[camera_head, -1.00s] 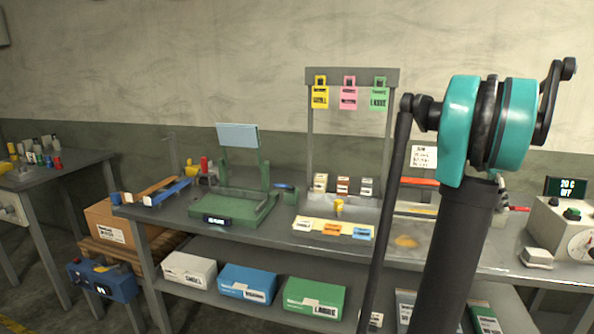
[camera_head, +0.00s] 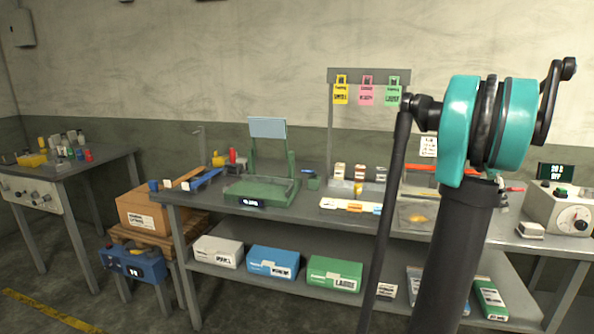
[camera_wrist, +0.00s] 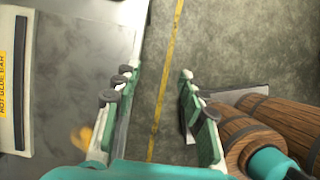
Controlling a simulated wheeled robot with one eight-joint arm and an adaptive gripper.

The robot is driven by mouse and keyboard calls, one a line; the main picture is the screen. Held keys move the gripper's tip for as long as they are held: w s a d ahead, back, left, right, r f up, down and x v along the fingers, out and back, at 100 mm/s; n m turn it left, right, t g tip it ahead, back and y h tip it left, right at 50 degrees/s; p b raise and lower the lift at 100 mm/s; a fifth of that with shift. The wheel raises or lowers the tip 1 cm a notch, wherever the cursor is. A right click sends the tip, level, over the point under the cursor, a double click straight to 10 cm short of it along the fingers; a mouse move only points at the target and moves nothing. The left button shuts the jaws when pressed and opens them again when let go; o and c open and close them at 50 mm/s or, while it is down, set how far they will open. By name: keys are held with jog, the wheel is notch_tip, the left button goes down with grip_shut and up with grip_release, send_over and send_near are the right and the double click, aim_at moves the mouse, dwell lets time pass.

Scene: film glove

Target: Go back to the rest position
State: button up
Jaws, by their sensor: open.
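My gripper (camera_wrist: 155,82) shows in the wrist view, its two green, black-padded fingers spread apart with nothing between them. It hangs over the grey floor, where a yellow line (camera_wrist: 168,75) runs between the fingers. My teal and black arm stands at the right of the head view, in front of the workbench (camera_head: 290,218). My gripper is not in the head view.
The bench bears a green fixture (camera_head: 262,188) and a dial box (camera_head: 560,207); its lower shelf holds white, blue and green boxes (camera_head: 335,273). A side table (camera_head: 70,170) stands left. Brown wooden barrel shapes (camera_wrist: 255,130) lie close right of my gripper.

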jog(key=a+f+m+t, duration=0.15)
jog(key=a+f, duration=0.25)
jog(key=a, duration=0.4)
jog(key=a+f+m+t+y, duration=0.1)
jog(key=a+f+m, duration=0.25)
jog(key=a, duration=0.45)
jog(key=a+f+m+t, duration=0.1)
jog(key=a+f, duration=0.3)
jog(key=a, duration=0.4)
jog(key=s+a+f+m+t+y, duration=0.1)
jog(key=s+a+f+m, duration=0.3)
jog(key=a, duration=0.5)
jog(key=s+a+f+m+t+y, duration=0.1)
jog(key=s+a+f+m, duration=0.3)
jog(key=s+a+f, duration=0.4)
jog(key=shift+s+a+f+y, duration=0.4)
jog(key=shift+s+a+y, duration=0.1)
jog(key=shift+s+a, duration=0.65)
jog(key=shift+w, duration=0.1)
